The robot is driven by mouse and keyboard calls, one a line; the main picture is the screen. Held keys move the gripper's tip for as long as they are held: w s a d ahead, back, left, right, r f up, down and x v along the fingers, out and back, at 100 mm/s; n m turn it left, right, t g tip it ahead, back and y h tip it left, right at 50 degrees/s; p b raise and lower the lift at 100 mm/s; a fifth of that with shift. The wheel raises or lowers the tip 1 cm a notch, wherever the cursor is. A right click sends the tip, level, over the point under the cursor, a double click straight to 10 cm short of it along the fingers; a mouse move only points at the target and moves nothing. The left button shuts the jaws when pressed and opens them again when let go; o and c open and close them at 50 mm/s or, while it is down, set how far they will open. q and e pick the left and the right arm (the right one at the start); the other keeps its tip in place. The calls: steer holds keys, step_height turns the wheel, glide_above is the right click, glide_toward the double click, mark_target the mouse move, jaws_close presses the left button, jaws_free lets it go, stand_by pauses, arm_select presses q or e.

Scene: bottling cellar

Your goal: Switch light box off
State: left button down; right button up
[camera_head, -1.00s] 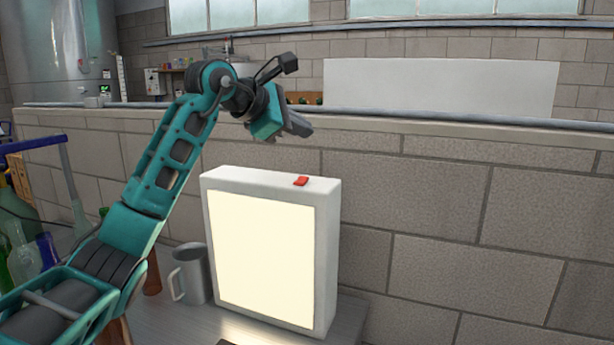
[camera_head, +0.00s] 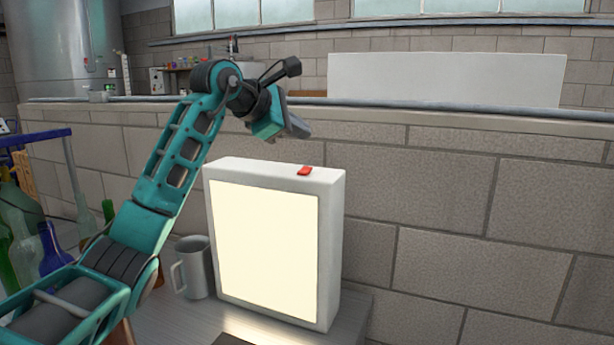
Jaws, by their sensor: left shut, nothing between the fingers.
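The light box (camera_head: 332,240) is a white upright case on the bench, and its front panel (camera_head: 262,250) glows pale yellow. My left gripper (camera_head: 298,128) is shut and empty. It hangs above the top of the light box, apart from the switch, with its fingers pointing down and to the right. My right gripper is not in view.
A grey mug (camera_head: 193,268) stands just left of the light box. Several coloured bottles (camera_head: 52,250) stand at the far left by a blue-topped frame (camera_head: 35,138). A block wall (camera_head: 450,200) rises close behind the box. The air right of the box is free.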

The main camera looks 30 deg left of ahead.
mark_target(302, 171)
arm_select(q)
steer(key=f, duration=0.2)
steer(key=w+f+b, duration=0.1)
steer(key=f, duration=0.1)
steer(key=shift+w+b, duration=0.1)
steer(key=shift+b, duration=0.2)
steer(key=shift+w+f, duration=0.2)
steer(key=shift+f, duration=0.25)
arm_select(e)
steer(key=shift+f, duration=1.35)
arm_select(q)
steer(key=shift+f, duration=0.15)
steer(key=shift+w+f, duration=0.1)
steer(key=shift+f, duration=0.15)
steer(key=shift+w+f, duration=0.1)
steer(key=shift+f, duration=0.25)
stand_by(0.4)
steer(key=shift+s+r+p, duration=0.25)
steer(key=shift+r+p, duration=0.15)
steer(key=shift+r, duration=0.4)
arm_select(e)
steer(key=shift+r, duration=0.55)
arm_select(q)
steer(key=shift+r, duration=0.1)
